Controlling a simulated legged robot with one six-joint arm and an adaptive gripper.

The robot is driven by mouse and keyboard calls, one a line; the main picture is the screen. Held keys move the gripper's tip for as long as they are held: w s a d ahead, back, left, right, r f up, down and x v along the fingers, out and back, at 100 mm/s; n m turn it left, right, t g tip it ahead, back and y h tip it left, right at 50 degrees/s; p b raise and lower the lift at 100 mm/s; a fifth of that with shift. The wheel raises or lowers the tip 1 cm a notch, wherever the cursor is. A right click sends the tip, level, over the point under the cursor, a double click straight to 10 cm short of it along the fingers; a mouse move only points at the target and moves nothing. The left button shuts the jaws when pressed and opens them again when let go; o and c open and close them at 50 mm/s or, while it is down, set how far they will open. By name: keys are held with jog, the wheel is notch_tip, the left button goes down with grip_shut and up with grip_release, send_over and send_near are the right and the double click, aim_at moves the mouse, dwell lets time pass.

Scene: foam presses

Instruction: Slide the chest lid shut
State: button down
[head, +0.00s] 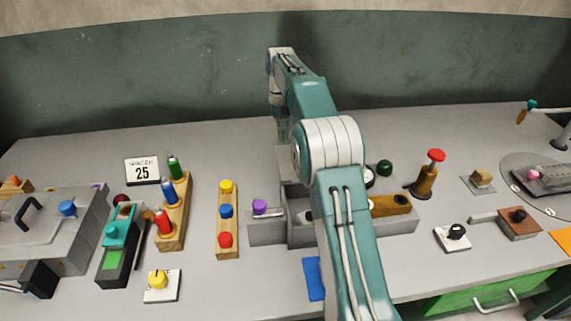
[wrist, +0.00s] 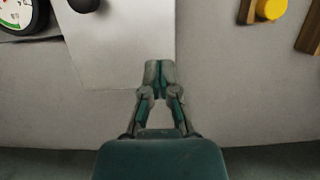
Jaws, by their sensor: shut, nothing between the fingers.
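The chest (head: 300,233) is a low grey box at mid-table, partly hidden behind my arm. Its flat grey lid (head: 289,165) reaches out behind the box, and part of the chest's inside shows uncovered. In the wrist view the lid (wrist: 120,45) is a pale panel with a black knob (wrist: 84,4) at the top edge of the picture. In the head view the fingertips are not clearly visible.
A wooden block with yellow, blue and red knobs (head: 227,212) stands left of the chest. A dial (wrist: 20,14) sits beside the lid. A red-topped plunger (head: 431,172) stands to the right. The table behind the lid is bare up to the green wall.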

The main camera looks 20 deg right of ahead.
aim_at(284, 172)
jog(key=x, duration=0.3)
jog(key=a+x, duration=0.1)
jog(key=x, duration=0.1)
jog(key=shift+s+f, duration=0.15)
jog(key=shift+f, duration=0.2)
jog(key=shift+s+f, duration=0.25)
jog(key=shift+s, duration=0.05)
jog(key=shift+s+a, duration=0.15)
jog(key=shift+s, duration=1.55)
jog(key=shift+f, duration=0.1)
